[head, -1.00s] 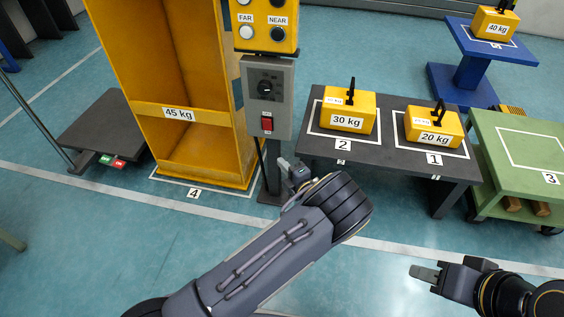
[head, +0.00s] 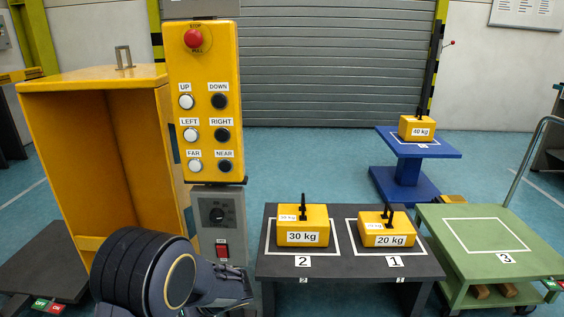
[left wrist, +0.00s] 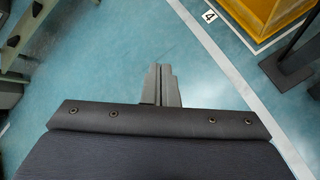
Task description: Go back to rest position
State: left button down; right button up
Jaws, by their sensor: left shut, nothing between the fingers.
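My left gripper (left wrist: 159,72) shows in the left wrist view with its two grey fingers together and nothing between them. It points over bare blue-green floor, apart from any object. In the head view a dark, rounded joint of my left arm (head: 140,275) fills the bottom left, in front of the yellow cabinet and the post of the control box. The left fingers cannot be made out there. My right gripper is in neither current view.
A yellow button panel (head: 207,110) stands above a grey switch box (head: 219,215), beside the yellow cabinet (head: 95,78). A dark table (head: 345,268) bears the 30 kg weight (head: 302,226) and 20 kg weight (head: 386,230). A green cart (head: 430,222) and blue stand (head: 407,173) are at right.

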pick_arm(q)
jog(key=s+d+r+n+t+h, duration=0.2)
jog(key=s+r+n+h, duration=0.5)
jog(key=s+n, duration=0.7)
jog(key=s+d+r+n+t+h, duration=0.25)
jog(key=s+r+n+h, duration=0.4)
jog(key=s+n, duration=0.7)
notch_tip(320, 180, up, 31)
jog(key=w+n+p, duration=0.1)
jog(key=w+p, duration=0.1)
jog(key=p, duration=2.8)
jog(key=shift+g+p, duration=0.3)
jog(key=shift+g, duration=0.05)
jog(key=shift+n, duration=0.25)
jog(key=c, duration=2.1)
grip_release()
